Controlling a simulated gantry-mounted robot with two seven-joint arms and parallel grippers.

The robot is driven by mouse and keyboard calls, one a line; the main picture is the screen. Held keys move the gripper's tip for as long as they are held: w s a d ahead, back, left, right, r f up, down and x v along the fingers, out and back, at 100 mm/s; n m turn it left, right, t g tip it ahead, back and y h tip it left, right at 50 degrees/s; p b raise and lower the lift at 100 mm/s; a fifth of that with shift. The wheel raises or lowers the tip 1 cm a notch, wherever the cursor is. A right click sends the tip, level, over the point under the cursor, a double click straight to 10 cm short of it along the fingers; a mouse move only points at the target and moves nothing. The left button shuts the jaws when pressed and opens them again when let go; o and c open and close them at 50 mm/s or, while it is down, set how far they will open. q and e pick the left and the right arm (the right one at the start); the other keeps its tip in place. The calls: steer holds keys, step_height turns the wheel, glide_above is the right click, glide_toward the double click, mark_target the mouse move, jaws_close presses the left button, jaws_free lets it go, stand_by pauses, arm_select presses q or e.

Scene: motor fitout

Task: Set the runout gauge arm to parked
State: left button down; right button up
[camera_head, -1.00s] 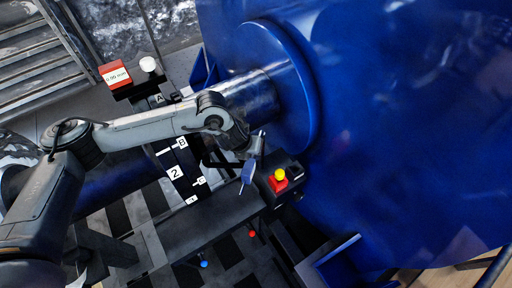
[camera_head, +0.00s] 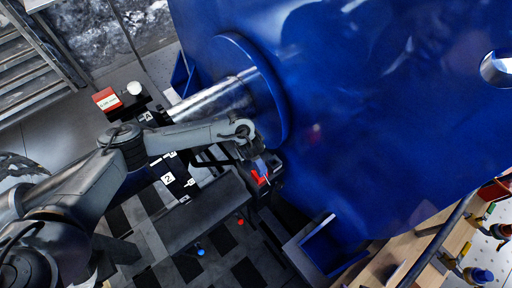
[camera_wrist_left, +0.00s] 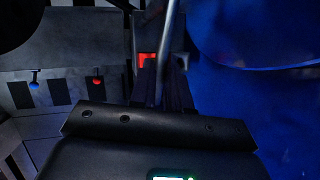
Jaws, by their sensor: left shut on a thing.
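My left gripper (camera_head: 262,168) reaches in from the left, beside the red block (camera_head: 259,179) at the right end of the dark fixture. In the left wrist view, a slim grey rod (camera_wrist_left: 165,50) runs down between the dark fingers (camera_wrist_left: 163,92), which are shut on it. I cannot tell for sure whether this rod is the runout gauge arm. The red block shows just behind it in the wrist view (camera_wrist_left: 147,58). A red readout box (camera_head: 107,99) stands at the fixture's far end beside a white knob (camera_head: 134,88). My right gripper is not in view.
A steel shaft (camera_head: 205,102) joins the large blue housing (camera_head: 390,110) on the right. A plate marked 2 (camera_head: 167,178) lies on the fixture. A red knob (camera_head: 240,221) and a blue knob (camera_head: 200,251) sit in front. A wooden bench (camera_head: 440,245) is at lower right.

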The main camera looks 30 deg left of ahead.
arm_select(q)
steer(key=shift+w, duration=0.1)
stand_by(0.3)
steer(key=c, duration=1.1)
jaws_free()
steer(key=p+v, duration=0.4)
steer(key=v, duration=0.6)
steer(key=shift+d+r+p, duration=0.15)
steer(key=shift+r+p, duration=0.2)
steer(key=shift+f, duration=0.1)
